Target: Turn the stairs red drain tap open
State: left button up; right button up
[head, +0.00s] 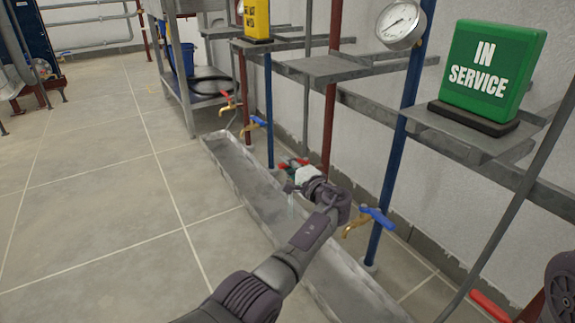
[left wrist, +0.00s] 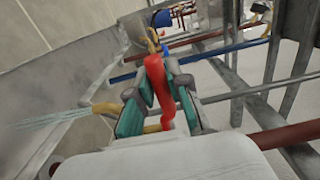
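The red tap handle (left wrist: 158,85) stands between the teal-padded fingers of my left gripper (left wrist: 160,88) in the left wrist view, and both pads appear to touch it near the tips. In the head view my left gripper (head: 292,170) is at a dark red pipe above the drain trough, and it hides most of the tap. A brass part of the tap (left wrist: 103,108) shows beside the fingers. A thin stream of water (left wrist: 55,117) comes from it, and the stream shows faintly in the head view (head: 290,204).
A blue-handled tap (head: 370,220) is close to the right of my left arm. Another blue tap (head: 258,122) and a red tap (head: 228,102) are farther back. A long grey trough (head: 245,180) runs below. A green IN SERVICE sign (head: 490,70) stands on a shelf. Floor at left is clear.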

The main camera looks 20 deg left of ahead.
pick_arm(q)
jog(key=o, duration=0.4)
jog(key=shift+c, duration=0.2)
jog(key=v, duration=0.7)
jog(key=shift+s+d, duration=0.15)
jog(key=shift+d, duration=0.05)
jog(key=shift+s+f, duration=0.1)
